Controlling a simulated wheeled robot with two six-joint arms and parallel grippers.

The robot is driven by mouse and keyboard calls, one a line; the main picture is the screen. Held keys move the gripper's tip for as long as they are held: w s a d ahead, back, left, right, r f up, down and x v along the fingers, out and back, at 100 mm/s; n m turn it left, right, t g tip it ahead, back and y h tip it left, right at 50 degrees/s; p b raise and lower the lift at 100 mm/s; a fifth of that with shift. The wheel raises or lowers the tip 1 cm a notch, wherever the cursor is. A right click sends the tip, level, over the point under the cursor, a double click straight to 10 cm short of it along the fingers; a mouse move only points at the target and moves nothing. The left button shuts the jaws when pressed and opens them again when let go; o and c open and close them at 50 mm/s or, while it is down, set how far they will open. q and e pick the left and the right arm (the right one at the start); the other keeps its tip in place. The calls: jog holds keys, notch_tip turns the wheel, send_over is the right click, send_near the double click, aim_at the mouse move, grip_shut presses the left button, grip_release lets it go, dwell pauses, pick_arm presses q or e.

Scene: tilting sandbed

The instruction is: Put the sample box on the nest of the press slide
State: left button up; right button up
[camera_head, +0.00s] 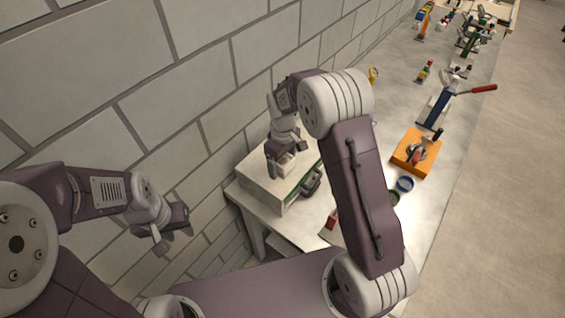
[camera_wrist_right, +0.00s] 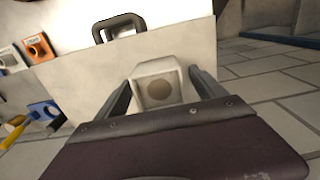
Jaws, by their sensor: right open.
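A small pale box (camera_wrist_right: 157,85) with a round brown spot, which I take for the sample box, stands between the two fingers of my right gripper (camera_wrist_right: 157,88). The fingers are apart, one on each side of it; I cannot tell whether they touch it. In the head view the pale box (camera_head: 286,164) is on top of a large cream and green case, partly hidden by my right gripper (camera_head: 280,158). A blue lever press (camera_head: 436,110) with a red handle stands farther along the table; its slide and nest are too small to make out. My left gripper (camera_head: 173,236) hangs open and empty left of the table.
The cream case (camera_head: 268,188) has a dark handle (camera_head: 312,183) on its side. A brick wall (camera_head: 200,80) runs along the left. My right arm hides part of the table.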

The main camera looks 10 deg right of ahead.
jog(key=shift+f, duration=0.15)
jog(key=shift+w, duration=0.1)
jog(key=c, duration=0.7)
grip_shut()
